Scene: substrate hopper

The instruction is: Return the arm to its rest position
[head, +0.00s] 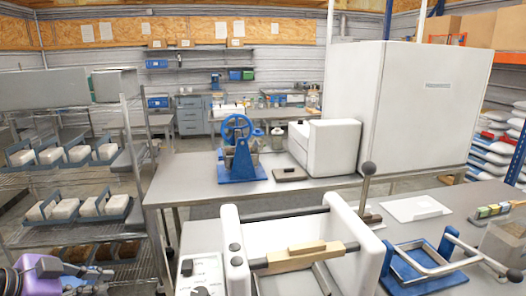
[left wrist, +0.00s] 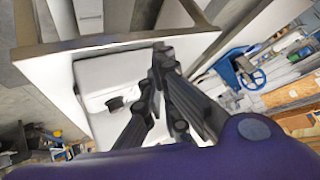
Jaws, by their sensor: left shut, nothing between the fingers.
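My left arm's purple wrist link (head: 40,272) shows at the bottom left corner of the head view. My left gripper (head: 98,278) is beside it, partly cut off by the lower edge, in front of the wire shelving. In the left wrist view the dark fingers of my left gripper (left wrist: 160,52) come together with nothing between them. My right gripper does not show in either view.
A white hopper (head: 229,225) with a wooden-gripped bar (head: 300,257) stands close in front. A blue frame (head: 420,262) is to its right. Wire shelving (head: 70,232) with white blocks stands left. A blue hand-wheel device (head: 240,165) and white cabinet (head: 405,110) stand beyond.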

